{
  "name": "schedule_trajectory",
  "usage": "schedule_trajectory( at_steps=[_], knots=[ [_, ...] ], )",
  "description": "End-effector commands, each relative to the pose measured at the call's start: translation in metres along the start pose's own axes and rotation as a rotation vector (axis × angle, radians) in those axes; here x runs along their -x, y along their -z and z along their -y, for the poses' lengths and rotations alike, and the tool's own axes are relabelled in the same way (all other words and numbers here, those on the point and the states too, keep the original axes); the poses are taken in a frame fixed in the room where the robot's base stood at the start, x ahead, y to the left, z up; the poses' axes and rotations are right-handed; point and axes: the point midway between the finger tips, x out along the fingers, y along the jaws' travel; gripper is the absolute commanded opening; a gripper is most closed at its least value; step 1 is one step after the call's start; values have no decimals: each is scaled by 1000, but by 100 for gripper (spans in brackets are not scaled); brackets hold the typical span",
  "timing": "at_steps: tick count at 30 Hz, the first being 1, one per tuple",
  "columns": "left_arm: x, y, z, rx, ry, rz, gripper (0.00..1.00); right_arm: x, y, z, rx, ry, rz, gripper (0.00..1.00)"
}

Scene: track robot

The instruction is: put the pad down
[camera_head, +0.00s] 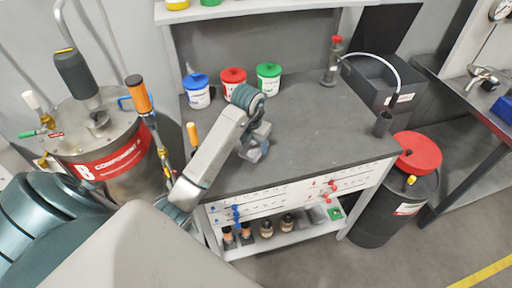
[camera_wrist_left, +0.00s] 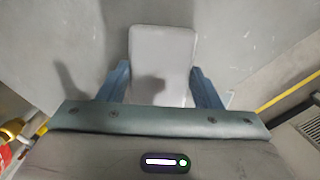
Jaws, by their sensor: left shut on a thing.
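My left gripper (camera_head: 259,138) reaches in over the dark grey worktop (camera_head: 310,125), near its left-middle part. In the left wrist view its two blue fingers (camera_wrist_left: 160,78) stand on either side of a light grey pad (camera_wrist_left: 163,50) with rounded corners, and they are shut on it. In the head view the pad (camera_head: 252,153) shows as a small grey piece below the gripper, partly hidden by it. I cannot tell whether the pad touches the worktop. My right gripper is in neither view.
Tubs with blue (camera_head: 197,90), red (camera_head: 232,79) and green (camera_head: 268,79) lids stand along the worktop's back. A grey bottle with a red cap (camera_head: 332,62) stands further right. A steel drum (camera_head: 105,135) is at left, a black drum (camera_head: 395,210) at right. The worktop's middle right is clear.

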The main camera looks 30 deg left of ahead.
Motion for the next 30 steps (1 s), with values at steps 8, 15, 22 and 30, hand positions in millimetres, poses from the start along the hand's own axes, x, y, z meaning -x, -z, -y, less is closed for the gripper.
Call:
schedule_trajectory(
  at_steps=[8, 15, 22, 30],
  knots=[
    [-3, -28, -8, 0, 0, 1, 30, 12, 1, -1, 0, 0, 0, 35],
    [-30, -28, -9, 0, 1, -3, 30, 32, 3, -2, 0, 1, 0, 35],
    [-41, -28, -9, 0, 0, 2, 30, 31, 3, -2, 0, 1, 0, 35],
    [-43, -27, -9, 0, 0, 2, 65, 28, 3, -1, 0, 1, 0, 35]
  ],
)
